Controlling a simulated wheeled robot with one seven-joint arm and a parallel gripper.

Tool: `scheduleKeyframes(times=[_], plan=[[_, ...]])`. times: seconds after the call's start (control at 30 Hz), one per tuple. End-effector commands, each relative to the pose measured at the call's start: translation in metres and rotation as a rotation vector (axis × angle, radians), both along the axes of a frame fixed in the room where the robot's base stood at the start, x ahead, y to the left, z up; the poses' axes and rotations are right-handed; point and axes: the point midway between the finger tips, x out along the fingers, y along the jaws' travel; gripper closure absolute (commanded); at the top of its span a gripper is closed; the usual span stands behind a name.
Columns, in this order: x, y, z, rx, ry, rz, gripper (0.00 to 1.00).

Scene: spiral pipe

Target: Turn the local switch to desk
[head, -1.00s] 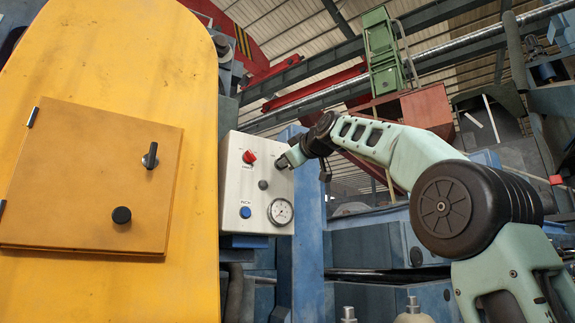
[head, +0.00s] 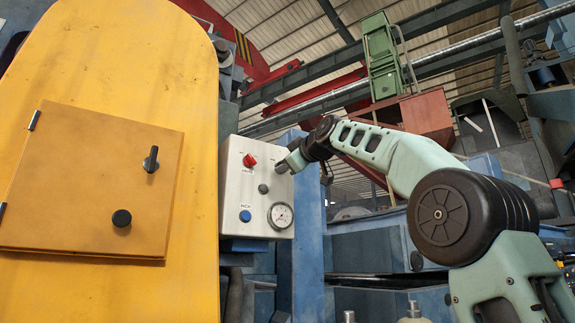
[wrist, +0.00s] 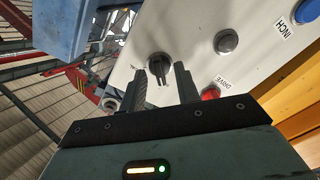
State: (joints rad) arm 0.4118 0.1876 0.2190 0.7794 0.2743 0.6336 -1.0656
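A light grey control box (head: 230,204) stands right of the yellow housing. In the wrist view a black rotary switch (wrist: 158,65) sits on its face (wrist: 192,60), near the box's edge; its label cannot be read. My gripper (wrist: 161,80) reaches this switch, one finger on either side of the knob. The fingers are apart, and I cannot tell if they touch it. In the head view my gripper (head: 284,165) is at the box's upper right and hides the switch.
The box also carries a red knob (head: 249,160), a grey button (head: 263,189), a blue button (head: 245,216) and a round gauge (head: 281,215). The yellow housing (head: 120,60) with its hatch fills the left. A blue post (head: 305,255) stands close right.

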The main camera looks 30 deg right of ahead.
Motion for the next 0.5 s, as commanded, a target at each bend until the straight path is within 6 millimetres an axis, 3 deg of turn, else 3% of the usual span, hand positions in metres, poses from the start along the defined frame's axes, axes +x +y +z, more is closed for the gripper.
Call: scheduleKeyframes(times=[0.27,0.5], plan=[[-0.011,0.000,-0.001,-0.001,-0.004,-0.002,0.68],[-0.059,0.002,-0.005,-0.002,-0.006,-0.004,0.68]])
